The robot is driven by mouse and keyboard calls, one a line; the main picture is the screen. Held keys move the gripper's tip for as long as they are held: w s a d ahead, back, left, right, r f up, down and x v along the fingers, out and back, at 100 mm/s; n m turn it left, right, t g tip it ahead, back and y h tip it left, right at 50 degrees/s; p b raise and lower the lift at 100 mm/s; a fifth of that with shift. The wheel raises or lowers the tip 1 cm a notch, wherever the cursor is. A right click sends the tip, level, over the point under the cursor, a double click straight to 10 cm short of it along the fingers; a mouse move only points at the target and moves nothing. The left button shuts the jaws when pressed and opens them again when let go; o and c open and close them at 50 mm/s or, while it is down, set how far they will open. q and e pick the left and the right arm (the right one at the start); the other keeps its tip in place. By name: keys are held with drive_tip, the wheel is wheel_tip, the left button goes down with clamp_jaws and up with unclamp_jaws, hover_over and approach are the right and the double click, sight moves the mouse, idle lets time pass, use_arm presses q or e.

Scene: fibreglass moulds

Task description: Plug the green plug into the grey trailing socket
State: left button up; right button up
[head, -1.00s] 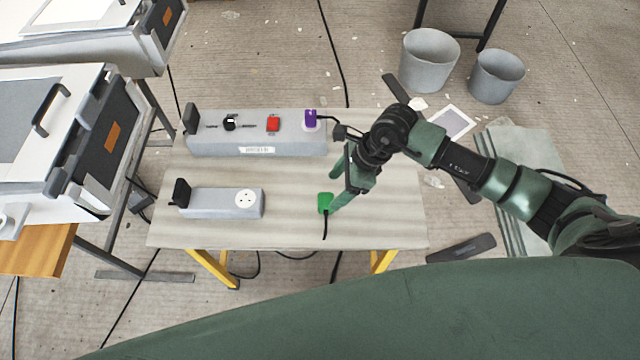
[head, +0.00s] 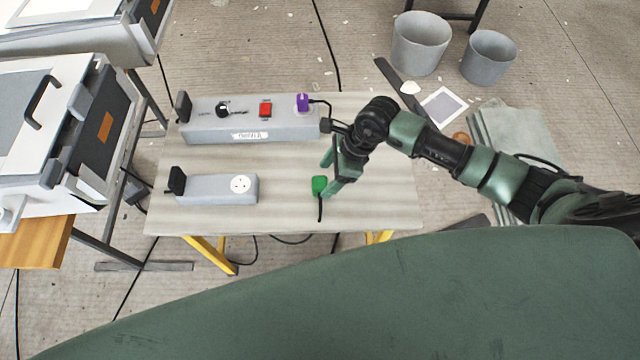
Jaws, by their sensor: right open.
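The green plug (head: 319,185) lies on the right part of the table, with its black cord running toward the front edge. The grey trailing socket (head: 217,189) lies to its left, with a round white outlet face (head: 240,184) near its right end and a black block at its left end. My right gripper (head: 327,177) is open, its green fingers pointing down and left over the table. One fingertip is close beside the plug; I cannot tell whether it touches. My left gripper is not in view.
A longer grey power unit (head: 250,120) with a knob, a red switch and a purple plug (head: 302,102) stands along the back of the table (head: 285,213). The tabletop between socket and green plug is clear. Grey buckets (head: 420,44) stand on the floor beyond.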

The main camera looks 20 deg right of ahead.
sight(321, 182)
drive_tip(key=p+x, duration=0.1)
drive_tip(key=x, duration=0.2)
drive_tip(key=shift+w+a+f, duration=0.1)
drive_tip(key=shift+a+f, duration=0.15)
drive_tip(key=shift+a, duration=0.05)
drive_tip(key=shift+a+f, duration=0.15)
drive_tip(key=shift+f, duration=0.4)
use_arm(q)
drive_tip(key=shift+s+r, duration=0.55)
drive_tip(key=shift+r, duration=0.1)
use_arm(e)
drive_tip(key=c, duration=1.4)
drive_tip(key=shift+o, duration=0.2)
drive_tip(key=shift+w+r, duration=0.1)
